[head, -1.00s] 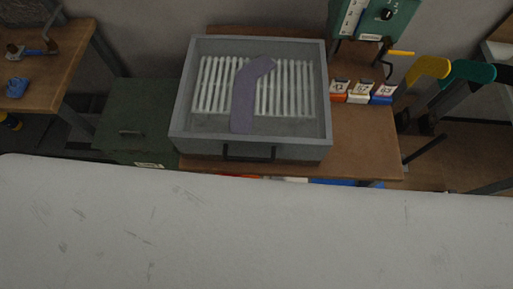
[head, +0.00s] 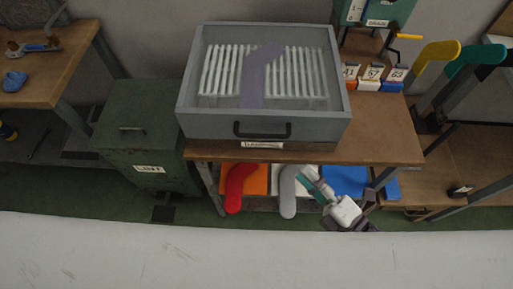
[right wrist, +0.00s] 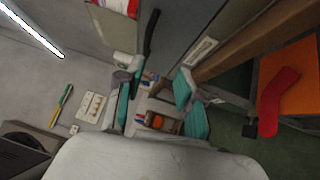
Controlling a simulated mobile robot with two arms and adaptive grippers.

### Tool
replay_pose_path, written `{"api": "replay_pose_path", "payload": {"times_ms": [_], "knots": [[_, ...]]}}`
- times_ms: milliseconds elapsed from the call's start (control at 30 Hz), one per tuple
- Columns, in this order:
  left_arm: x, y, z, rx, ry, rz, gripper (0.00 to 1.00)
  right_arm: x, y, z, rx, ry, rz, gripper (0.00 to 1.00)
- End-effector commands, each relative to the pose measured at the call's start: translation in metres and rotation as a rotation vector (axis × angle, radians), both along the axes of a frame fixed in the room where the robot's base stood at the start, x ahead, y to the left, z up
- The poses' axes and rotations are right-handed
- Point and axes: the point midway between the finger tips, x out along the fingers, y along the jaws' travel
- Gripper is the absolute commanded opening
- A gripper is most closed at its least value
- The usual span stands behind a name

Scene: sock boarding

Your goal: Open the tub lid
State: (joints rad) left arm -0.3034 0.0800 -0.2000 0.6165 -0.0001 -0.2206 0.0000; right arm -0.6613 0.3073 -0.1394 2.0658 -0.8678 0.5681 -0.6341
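The grey tub (head: 187,112) sits on the wooden table. Its lid (head: 224,62) looks closed and see-through, with white slats and a purple foot-shaped piece (head: 254,88) showing beneath. A black bar handle (head: 262,130) is on the front, above a small white label; a black bar that looks like this handle also shows in the right wrist view (right wrist: 150,35). My right gripper (head: 308,174), with teal fingers, is below and right of the handle, apart from it. In the right wrist view its fingers (right wrist: 153,88) are spread and empty. My left gripper is out of view.
A green bin (head: 150,150) labelled LINT stands left of the table. Small labelled boxes (head: 374,80) stand right of the tub. A pale surface fills the foreground.

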Motion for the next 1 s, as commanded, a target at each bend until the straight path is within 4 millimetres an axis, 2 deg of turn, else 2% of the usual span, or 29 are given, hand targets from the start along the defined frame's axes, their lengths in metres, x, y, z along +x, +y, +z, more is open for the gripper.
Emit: {"api": "replay_pose_path", "payload": {"times_ms": [100, 233, 700, 1000], "knots": [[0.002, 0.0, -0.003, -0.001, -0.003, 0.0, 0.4, -0.007, 0.008, 0.016, -0.027, -0.067, 0.035, 0.37], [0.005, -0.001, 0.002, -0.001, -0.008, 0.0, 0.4, 0.0, 0.016, 0.022, -0.031, -0.079, 0.04, 0.37], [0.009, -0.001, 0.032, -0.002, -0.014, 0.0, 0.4, 0.066, 0.082, 0.036, -0.027, -0.076, 0.037, 0.37], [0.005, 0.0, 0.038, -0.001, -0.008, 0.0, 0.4, 0.087, 0.104, 0.036, -0.028, -0.073, 0.037, 0.37]]}}
